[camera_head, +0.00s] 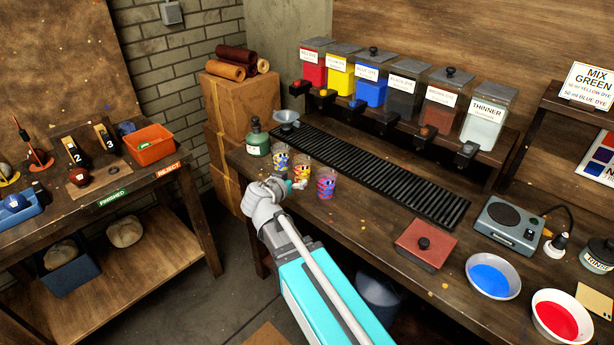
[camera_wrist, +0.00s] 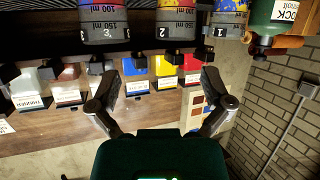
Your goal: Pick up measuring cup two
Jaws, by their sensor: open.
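Measuring cup two (camera_head: 302,169) is the middle of three paint-spattered clear cups on the workbench (camera_head: 385,228). It shows yellow and red spatter. In the wrist view, cup two (camera_wrist: 176,25) bears a "2" on its grey base and is cut off by the top edge. Cup one (camera_head: 281,158) is to its left by the green bottle, and cup three (camera_head: 326,184) to its right. My gripper (camera_head: 288,187) is just in front of the cups at the bench edge. In the wrist view my gripper (camera_wrist: 162,82) has its fingers spread and empty, with cup two beyond them.
A green bottle (camera_head: 257,140) and a funnel (camera_head: 286,119) stand behind cup one. A black ribbed mat (camera_head: 390,178) lies behind the cups, below dye dispensers (camera_head: 369,90). Neighbouring cups leave little side room.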

